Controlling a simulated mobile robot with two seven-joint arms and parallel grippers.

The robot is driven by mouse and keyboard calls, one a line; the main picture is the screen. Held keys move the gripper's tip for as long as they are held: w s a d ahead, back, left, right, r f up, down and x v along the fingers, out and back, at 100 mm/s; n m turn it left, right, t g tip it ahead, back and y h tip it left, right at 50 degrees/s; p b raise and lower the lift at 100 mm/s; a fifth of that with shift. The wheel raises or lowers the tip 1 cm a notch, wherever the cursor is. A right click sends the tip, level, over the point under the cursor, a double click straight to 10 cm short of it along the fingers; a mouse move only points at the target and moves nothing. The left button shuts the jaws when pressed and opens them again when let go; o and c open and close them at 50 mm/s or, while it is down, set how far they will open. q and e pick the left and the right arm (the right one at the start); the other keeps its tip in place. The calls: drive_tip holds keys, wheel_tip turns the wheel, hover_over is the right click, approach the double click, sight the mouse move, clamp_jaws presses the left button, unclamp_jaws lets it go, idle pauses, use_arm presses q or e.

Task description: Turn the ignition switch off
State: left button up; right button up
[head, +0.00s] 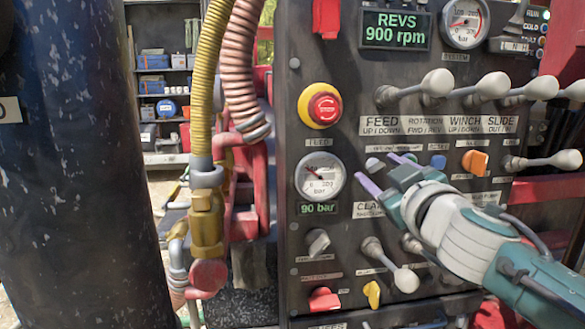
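The dark control panel (345,140) fills the middle and right of the head view. I cannot tell for sure which of its switches is the ignition switch, as the small labels are not readable. Candidates are a grey knob (317,242), a red knob (324,300) and a yellow knob (372,293) low on the panel, and an orange knob (475,162) to the right. My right gripper (384,173) is in front of the panel, right of the pressure gauge. Its two purple-tipped fingers are apart with nothing held between them. My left gripper is out of view.
Several white-knobbed levers (437,83) stick out along the upper panel. Another lever (405,279) stands below my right gripper. A red emergency stop button (325,108) sits upper left. The display (395,27) reads 900 rpm. Hoses (207,90) hang left of the panel.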

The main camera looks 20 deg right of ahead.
clamp_jaws()
idle(0.3)
drive_tip(key=shift+n, duration=1.5)
drive_tip(key=n+b, duration=0.1)
drive_tip(key=n, duration=0.2)
drive_tip(key=shift+n, duration=0.3)
drive_tip(key=n, duration=0.4)
drive_tip(key=shift+r, duration=0.1)
drive_tip(key=shift+n, duration=0.7)
